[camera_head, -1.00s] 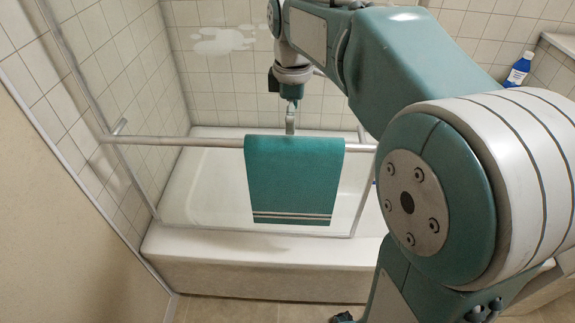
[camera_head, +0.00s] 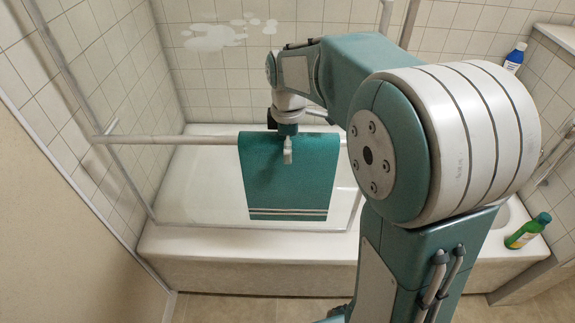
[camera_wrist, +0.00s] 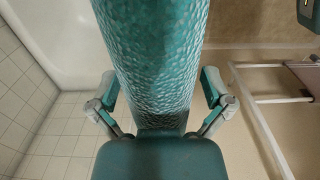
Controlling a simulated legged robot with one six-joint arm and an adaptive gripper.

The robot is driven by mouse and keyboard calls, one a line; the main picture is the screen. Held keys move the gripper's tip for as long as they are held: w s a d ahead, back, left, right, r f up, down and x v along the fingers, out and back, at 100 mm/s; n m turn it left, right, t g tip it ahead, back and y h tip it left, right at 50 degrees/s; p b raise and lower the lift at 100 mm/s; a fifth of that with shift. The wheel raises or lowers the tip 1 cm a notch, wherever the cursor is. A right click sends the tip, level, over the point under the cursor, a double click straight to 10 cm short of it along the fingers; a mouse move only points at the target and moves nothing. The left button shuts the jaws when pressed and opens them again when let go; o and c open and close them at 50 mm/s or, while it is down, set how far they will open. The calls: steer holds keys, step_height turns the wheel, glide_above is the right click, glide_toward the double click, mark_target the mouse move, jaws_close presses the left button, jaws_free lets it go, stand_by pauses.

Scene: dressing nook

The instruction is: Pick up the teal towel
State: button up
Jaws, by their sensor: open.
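The teal towel (camera_head: 285,185) hangs draped over a horizontal metal rail, with pale stripes near its lower hem. In the head view my gripper (camera_head: 288,156) points down, overlapping the upper part of the towel just at the rail. In the wrist view the towel (camera_wrist: 155,60) fills the middle as a textured teal band. My gripper (camera_wrist: 161,95) is open there, with one finger on each side of the towel. I cannot tell whether the fingers touch it.
The metal rail (camera_head: 190,140) runs across in front of the white bathtub (camera_head: 195,240). A beige wall (camera_head: 60,220) closes the left side.

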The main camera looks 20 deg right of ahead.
steer(key=shift+d, duration=0.15)
steer(key=shift+c, duration=1.3)
steer(key=shift+f, duration=0.1)
steer(key=c, duration=0.9)
